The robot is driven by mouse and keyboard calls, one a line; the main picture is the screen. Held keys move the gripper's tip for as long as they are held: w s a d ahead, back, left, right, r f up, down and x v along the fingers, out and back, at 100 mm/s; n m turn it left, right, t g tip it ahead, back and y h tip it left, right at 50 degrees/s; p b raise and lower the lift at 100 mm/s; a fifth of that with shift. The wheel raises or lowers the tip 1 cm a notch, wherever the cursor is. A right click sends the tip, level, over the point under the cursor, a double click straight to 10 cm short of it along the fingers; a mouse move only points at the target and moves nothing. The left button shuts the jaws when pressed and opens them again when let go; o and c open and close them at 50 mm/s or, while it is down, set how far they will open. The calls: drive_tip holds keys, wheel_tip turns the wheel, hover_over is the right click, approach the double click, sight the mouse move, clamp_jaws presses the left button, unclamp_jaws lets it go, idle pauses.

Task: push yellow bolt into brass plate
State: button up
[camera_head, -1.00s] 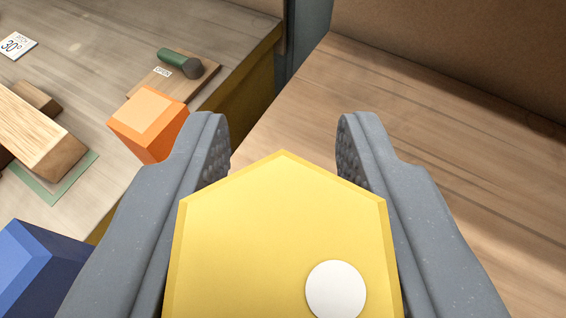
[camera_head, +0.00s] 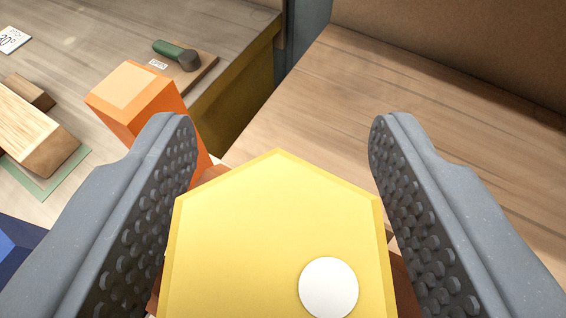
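The yellow bolt (camera_head: 270,225) shows a large flat head with a pointed far edge and a white round dot near its lower right. It fills the bottom middle of the view, between the two fingers. My gripper (camera_head: 281,130) is open, with grey studded fingers spread on both sides of the bolt. Gaps show between the head's lower sides and the finger pads. Reddish-brown patches (camera_head: 404,290) show beside and beneath the head. I cannot tell if they belong to the brass plate, which I cannot make out. The bolt's shank is hidden under its head.
An orange block (camera_head: 140,100) stands close by the left finger. A blue block (camera_head: 15,250) is at the lower left edge. A wooden block (camera_head: 30,135) on a green mat and a green-handled tool (camera_head: 175,52) lie on the left bench. The right wooden surface (camera_head: 410,90) is clear.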

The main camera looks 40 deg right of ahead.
idle(0.3)
drive_tip(key=v, duration=1.3)
drive_tip(key=shift+s+a, duration=0.2)
